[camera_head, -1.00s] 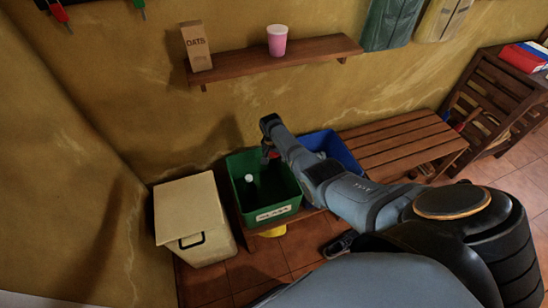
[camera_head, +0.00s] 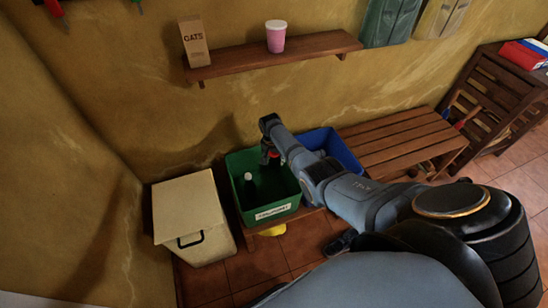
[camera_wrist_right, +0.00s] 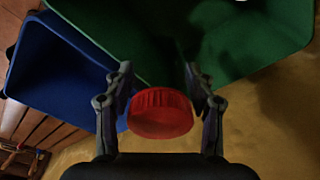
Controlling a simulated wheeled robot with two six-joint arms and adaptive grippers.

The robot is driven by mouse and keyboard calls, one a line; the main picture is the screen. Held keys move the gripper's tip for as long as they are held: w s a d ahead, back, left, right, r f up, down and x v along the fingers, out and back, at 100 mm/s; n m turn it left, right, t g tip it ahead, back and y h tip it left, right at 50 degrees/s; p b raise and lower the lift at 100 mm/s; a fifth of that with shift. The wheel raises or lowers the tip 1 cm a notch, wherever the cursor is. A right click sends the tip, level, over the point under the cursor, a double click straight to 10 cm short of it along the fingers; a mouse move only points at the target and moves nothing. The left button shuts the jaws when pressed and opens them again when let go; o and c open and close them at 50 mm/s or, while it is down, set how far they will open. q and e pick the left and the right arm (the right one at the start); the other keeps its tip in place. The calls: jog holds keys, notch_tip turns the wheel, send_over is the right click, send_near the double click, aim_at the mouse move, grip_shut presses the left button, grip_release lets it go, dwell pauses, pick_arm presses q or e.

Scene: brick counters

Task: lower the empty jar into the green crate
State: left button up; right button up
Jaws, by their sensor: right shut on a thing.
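The green crate (camera_head: 243,207) stands on a low wooden bench against the wall, with a white label on its front. My right gripper (camera_head: 269,156) is over the back right part of the crate in the head view. In the right wrist view the gripper (camera_wrist_right: 160,100) is shut on the jar, whose red ribbed lid (camera_wrist_right: 161,114) shows between the fingers. The jar's body is hidden below the lid, so I cannot tell its depth in the crate. A dark thing with a white cap (camera_head: 248,176) is inside the crate.
A blue crate (camera_head: 345,152) stands right beside the green one, partly behind my arm. A cream lidded bin (camera_head: 188,205) stands to the left. A slatted wooden bench (camera_head: 405,140) is to the right. A shelf (camera_head: 240,65) holds an oats box and a pink cup above.

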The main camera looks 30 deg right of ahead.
aim_at(274, 165)
jog(key=shift+f+b, duration=1.1)
jog(key=shift+f, duration=0.35)
pick_arm(q)
jog(key=shift+f+b, duration=1)
jog(key=shift+f, duration=1.2)
pick_arm(e)
jog(key=shift+f, duration=1.1)
pick_arm(q)
jog(key=shift+w+d+r+b, duration=0.5)
jog(key=shift+w+r+b, duration=0.6)
jog(key=shift+w+b, duration=3.95)
pick_arm(e)
jog(key=shift+f+b, duration=0.85)
jog(key=shift+f, duration=5.55)
pick_arm(q)
jog(key=w+d+r, duration=0.2)
jog(key=w+r, duration=0.1)
jog(key=r, duration=0.4)
jog(key=w+d+r, duration=0.1)
jog(key=w+r, duration=0.3)
jog(key=r, duration=0.3)
jog(key=shift+w+d+h, duration=0.3)
jog(key=shift+d+h, duration=0.1)
